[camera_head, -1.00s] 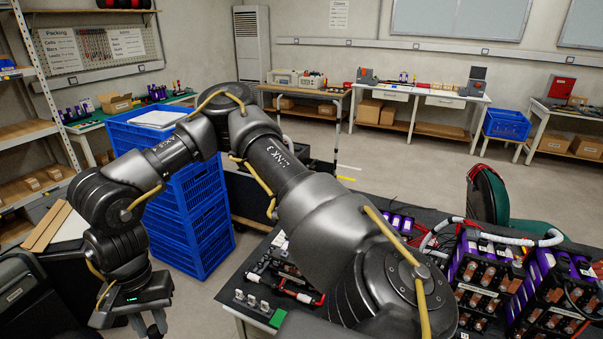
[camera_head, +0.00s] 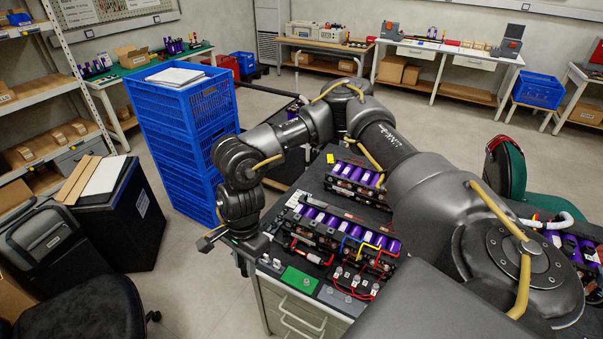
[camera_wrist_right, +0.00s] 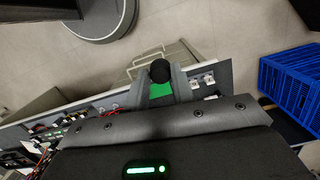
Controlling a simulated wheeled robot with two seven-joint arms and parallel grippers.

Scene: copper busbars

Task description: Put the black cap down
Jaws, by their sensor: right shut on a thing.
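My right arm enters the head view from the right and bends down to the right gripper (camera_head: 236,257) at the workbench's left corner. Its fingers are mostly hidden there. In the right wrist view, the round black cap (camera_wrist_right: 160,70) sits between the two fingertips, and my right gripper (camera_wrist_right: 160,78) is shut on it. A green pad (camera_wrist_right: 159,90) shows behind the cap; it is also in the head view (camera_head: 300,281), on the bench right of the gripper. My left gripper is not in view.
Purple battery modules (camera_head: 345,230) with coloured wires and black fixtures fill the workbench beside the green pad. Drawers (camera_head: 300,315) are below. A stack of blue crates (camera_head: 185,130) stands behind on the left. Open floor (camera_head: 210,290) lies left of the bench.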

